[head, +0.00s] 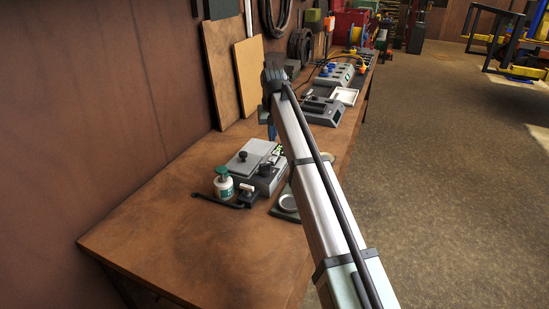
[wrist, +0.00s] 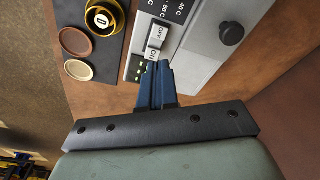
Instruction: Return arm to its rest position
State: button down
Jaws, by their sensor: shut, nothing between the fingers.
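My gripper (wrist: 157,68) has two dark blue fingers pressed together with nothing between them. In the wrist view its tips overlap the edge of a grey device beside a white ON/OFF switch (wrist: 157,36); I cannot tell whether they touch it. The grey device (wrist: 210,45) has a black knob, temperature marks and small green lights. In the head view my arm reaches over the wooden bench (head: 190,245). Only a blue bit of my gripper (head: 271,130) shows there, above the grey device (head: 250,160); the rest is hidden behind the arm.
Another grey unit (head: 322,112) and a white tray (head: 344,96) sit farther back. Boards (head: 250,75) lean on the wall. The bench front is clear.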

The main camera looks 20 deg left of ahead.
dwell(0.3)
